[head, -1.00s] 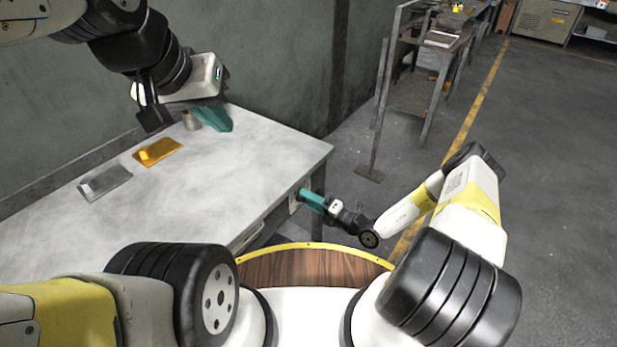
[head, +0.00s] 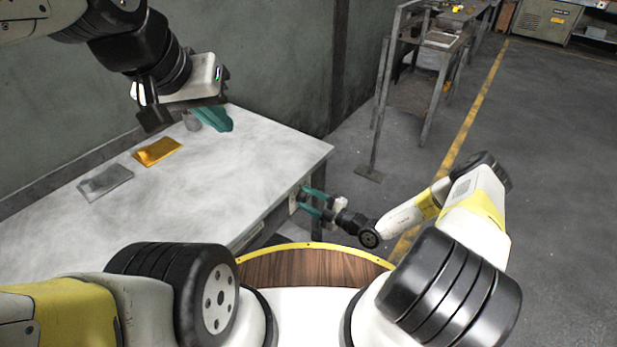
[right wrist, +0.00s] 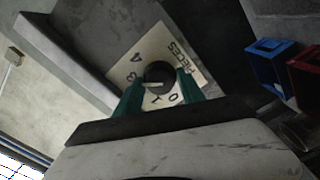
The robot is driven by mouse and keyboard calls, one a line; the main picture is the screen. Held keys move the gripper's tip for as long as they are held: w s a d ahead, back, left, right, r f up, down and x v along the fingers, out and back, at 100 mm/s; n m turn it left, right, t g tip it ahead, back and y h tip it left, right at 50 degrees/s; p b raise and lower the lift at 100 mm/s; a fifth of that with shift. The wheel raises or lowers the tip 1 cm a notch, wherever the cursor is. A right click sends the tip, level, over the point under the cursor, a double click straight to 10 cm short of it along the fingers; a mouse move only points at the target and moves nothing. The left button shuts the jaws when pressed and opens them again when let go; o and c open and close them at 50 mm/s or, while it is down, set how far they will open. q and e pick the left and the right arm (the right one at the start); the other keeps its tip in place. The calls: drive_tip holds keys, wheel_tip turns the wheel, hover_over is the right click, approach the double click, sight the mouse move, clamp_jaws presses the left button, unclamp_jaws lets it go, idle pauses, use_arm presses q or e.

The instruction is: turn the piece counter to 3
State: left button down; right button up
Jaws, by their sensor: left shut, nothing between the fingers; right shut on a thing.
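The piece counter is a pale plate (right wrist: 184,60) marked PIECES, with a round black knob (right wrist: 160,76). The digits 0, 1, 3 and 4 show around it. The knob's white line points left, a little below the 3, to where a finger covers the plate. My right gripper (right wrist: 160,90) is shut on the knob, with one teal finger on each side. In the head view the right gripper (head: 308,203) is at the table's near right side, and the knob is hidden. My left gripper (head: 215,122) is shut and empty above the back of the table.
A blue bin (right wrist: 268,62) and a red bin (right wrist: 306,72) lie to the right in the wrist view. A metal rack (head: 415,90) stands beyond the table.

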idle(0.4)
drive_tip(key=o, duration=1.2)
drive_tip(key=shift+c, duration=0.2)
drive_tip(key=shift+d, duration=0.1)
drive_tip(key=v, duration=0.7)
drive_tip(key=shift+s+d, duration=0.25)
